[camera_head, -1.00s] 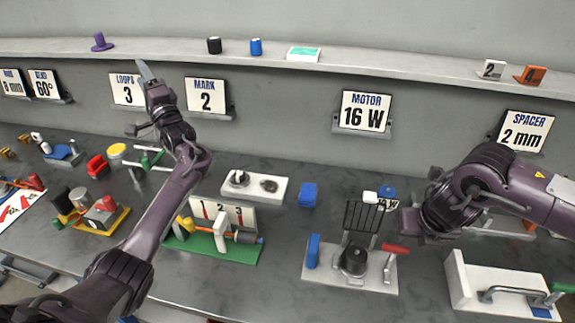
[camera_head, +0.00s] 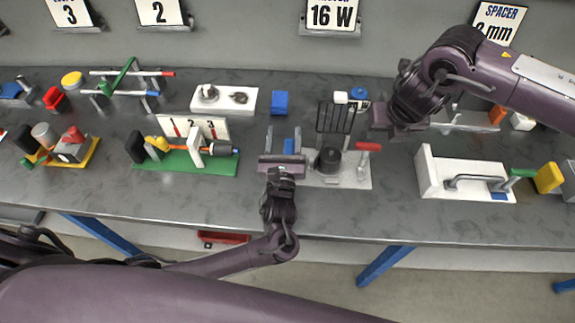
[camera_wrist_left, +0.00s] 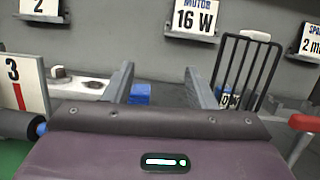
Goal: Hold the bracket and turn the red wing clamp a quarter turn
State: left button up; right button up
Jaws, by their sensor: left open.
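A grey fixture plate (camera_head: 350,178) at the middle of the bench carries a black motor (camera_head: 328,160), a black wire rack (camera_head: 335,117) and a red-handled lever (camera_head: 369,147), which appears to be the red wing clamp. The red handle also shows at the right edge of the left wrist view (camera_wrist_left: 305,123). My left gripper (camera_head: 284,140) is open at the plate's left end, fingers pointing toward the wall.
A green fixture (camera_head: 185,165) stands to the left, and a white fixture with a metal handle (camera_head: 427,172) to the right. A blue block (camera_head: 280,102) and a white tray (camera_head: 223,92) lie behind. The bench front edge is clear.

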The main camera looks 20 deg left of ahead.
aim_at(289, 145)
pick_arm(q)
jog(key=s+f, duration=0.1)
jog(key=f, duration=0.1)
jog(key=s+d+f+g, duration=0.1)
jog(key=f, duration=0.1)
jog(key=s+d+f+m+g+h, duration=0.1)
jog(key=s+f, duration=0.1)
jog(key=shift+f, duration=0.15)
jog(key=shift+f+g, duration=0.3)
jog(key=shift+g, duration=0.1)
jog(key=w, duration=0.3)
jog(key=w+a, duration=0.1)
jog(key=w, duration=0.3)
jog(key=shift+w+a+f, duration=0.1)
jog(key=shift+w+a, duration=0.1)
